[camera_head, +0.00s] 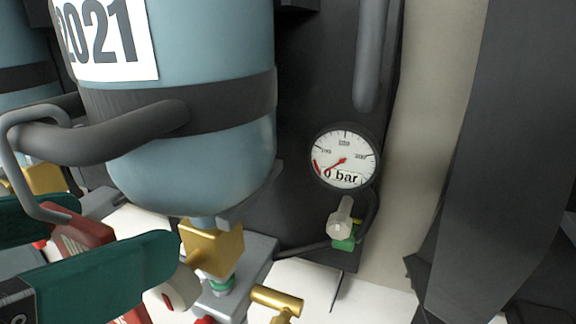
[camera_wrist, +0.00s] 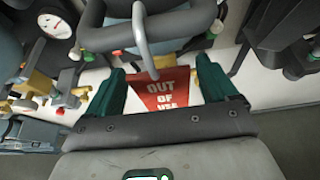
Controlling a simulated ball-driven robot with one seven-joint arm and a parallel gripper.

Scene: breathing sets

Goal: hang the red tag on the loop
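The red tag (camera_wrist: 168,92) has pale "OUT OF USE" lettering and lies between the two green fingers of my gripper (camera_wrist: 160,85) in the wrist view. In the head view the tag (camera_head: 80,238) shows only partly behind the near finger of my gripper (camera_head: 80,240). A light grey wire hook (camera_head: 14,140) rises from the tag. The dark grey loop (camera_head: 120,138) curves out from the blue cylinder and crosses the hook's opening in the head view. In the wrist view the hook overlaps the loop (camera_wrist: 185,22). I cannot tell whether they touch.
The blue cylinder (camera_head: 195,150) with a "2021" label stands right behind the loop. A brass fitting (camera_head: 212,248) and a brass valve (camera_head: 277,298) sit below it. A pressure gauge (camera_head: 344,158) is to the right.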

